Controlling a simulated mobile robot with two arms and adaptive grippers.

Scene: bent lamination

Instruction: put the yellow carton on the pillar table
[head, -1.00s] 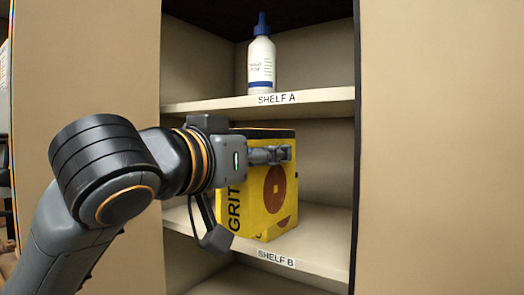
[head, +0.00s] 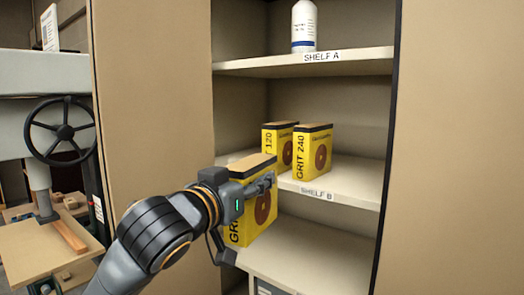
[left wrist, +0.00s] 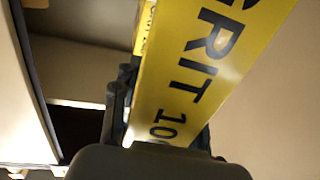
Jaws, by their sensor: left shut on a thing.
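A yellow carton (head: 240,232) with a tan-and-dark top and a red-brown disc on its face is in my left gripper (head: 262,184). The gripper is shut on it and holds it in front of the cabinet, clear of shelf B. In the left wrist view the carton (left wrist: 205,65) fills the middle and reads "GRIT 10", with the last figure cut off by the gripper. No thing is labelled pillar table; a flat wooden surface (head: 35,255) stands at the lower left under a grey machine. My right gripper is not in view.
Two more yellow cartons, GRIT 120 (head: 277,148) and GRIT 240 (head: 313,155), stand on shelf B (head: 345,192). A white bottle (head: 304,25) stands on shelf A (head: 350,62). A tan panel (head: 150,110) lies between the cabinet opening and the handwheel (head: 64,131).

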